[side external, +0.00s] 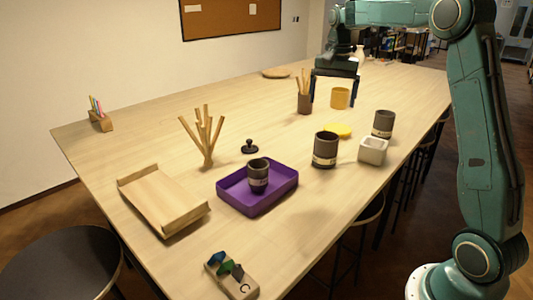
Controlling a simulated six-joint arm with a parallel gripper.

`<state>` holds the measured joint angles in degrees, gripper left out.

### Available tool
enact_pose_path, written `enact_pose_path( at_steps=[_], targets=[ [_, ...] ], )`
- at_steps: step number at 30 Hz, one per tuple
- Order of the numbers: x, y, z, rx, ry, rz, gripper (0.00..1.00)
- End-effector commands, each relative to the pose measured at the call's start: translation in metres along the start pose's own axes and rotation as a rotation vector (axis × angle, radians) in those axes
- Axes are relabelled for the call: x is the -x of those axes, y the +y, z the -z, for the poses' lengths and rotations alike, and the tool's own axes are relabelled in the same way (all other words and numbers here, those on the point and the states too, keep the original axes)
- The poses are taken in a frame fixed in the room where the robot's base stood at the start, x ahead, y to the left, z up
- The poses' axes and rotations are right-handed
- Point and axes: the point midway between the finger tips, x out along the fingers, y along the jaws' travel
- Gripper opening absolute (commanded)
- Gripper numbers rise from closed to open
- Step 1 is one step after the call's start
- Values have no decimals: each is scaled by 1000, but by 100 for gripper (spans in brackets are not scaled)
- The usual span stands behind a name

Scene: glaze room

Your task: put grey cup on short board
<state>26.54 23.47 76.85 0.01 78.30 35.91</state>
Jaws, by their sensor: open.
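A small dark grey cup (258,175) with a pale band stands upright in a purple tray (230,197). Two larger dark grey containers with pale labels stand to the right, one at mid table (325,150) and one farther back (383,124). A short wooden board (162,199) with raised ends lies at the left front of the table, left of the tray. My gripper (334,102) is open, fingers pointing down, near the back of the table. It appears empty, well away from the small cup and the board.
A yellow cup (340,98) and a brown holder with sticks (304,103) are near my gripper. A branching wooden stand (207,150), black stamp (250,147), yellow disc (338,131) and white square pot (373,151) stand around the middle. A wooden block (232,277) lies at the front.

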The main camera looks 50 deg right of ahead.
Motion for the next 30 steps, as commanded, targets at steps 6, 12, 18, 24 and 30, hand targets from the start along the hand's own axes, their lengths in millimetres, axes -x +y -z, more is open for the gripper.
enact_pose_path(
  at_steps=[6, 12, 18, 24, 30],
  targets=[
    [25, 1, -48, 139, 49, 37, 90],
    [44, 10, -102, 296, 105, 77, 90],
    [52, 26, -154, 453, 162, 115, 90],
    [52, 48, -202, 608, 221, 153, 90],
    [42, 74, -246, 761, 283, 192, 90]
  ],
)
